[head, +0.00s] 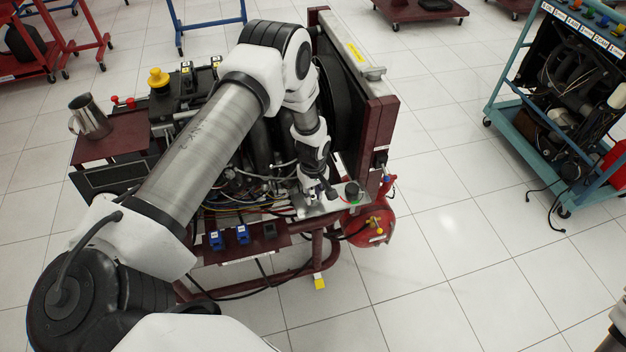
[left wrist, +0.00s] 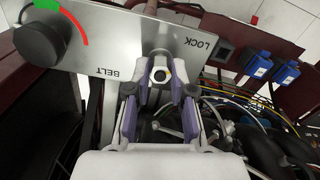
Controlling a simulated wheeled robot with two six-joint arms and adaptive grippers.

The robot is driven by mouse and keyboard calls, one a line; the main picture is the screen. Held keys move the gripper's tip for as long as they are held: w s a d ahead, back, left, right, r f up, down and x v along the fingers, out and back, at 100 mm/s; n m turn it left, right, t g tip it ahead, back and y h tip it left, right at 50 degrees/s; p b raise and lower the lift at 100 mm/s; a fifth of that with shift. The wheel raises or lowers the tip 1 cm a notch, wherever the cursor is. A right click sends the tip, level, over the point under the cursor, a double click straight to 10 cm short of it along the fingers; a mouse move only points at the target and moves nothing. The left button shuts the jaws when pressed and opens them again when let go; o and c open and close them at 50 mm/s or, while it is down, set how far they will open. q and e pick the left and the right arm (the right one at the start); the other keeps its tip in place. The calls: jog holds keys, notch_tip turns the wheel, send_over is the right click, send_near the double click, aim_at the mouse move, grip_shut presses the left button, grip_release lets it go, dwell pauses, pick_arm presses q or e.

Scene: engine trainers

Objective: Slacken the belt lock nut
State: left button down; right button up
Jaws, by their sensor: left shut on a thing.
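The belt lock nut (left wrist: 160,74) is a small metal nut with a dark centre, in the left wrist view. It sits at the edge of a silvery plate (left wrist: 105,45) marked BELT and LOCK, between those two words. My left gripper (left wrist: 160,92) is shut on the nut, with one purple-padded finger on each side. In the head view my left gripper (head: 319,190) reaches down to the plate at the front of the engine trainer; the nut itself is hidden there. My right gripper's fingers are not in view.
A black knob (left wrist: 42,40) with a green and red arc sits on the plate, left of the nut. Blue connectors (left wrist: 258,66) and loose wires (left wrist: 225,100) lie to the right. A radiator (head: 350,70) stands close beside my arm. A red tank (head: 372,228) is below.

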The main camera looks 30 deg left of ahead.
aim_at(313, 196)
pick_arm(q)
jog(key=shift+s+f, duration=0.1)
jog(key=shift+s, duration=0.05)
dwell(0.4)
jog(key=c, duration=1)
grip_release()
notch_tip(313, 196, up, 12)
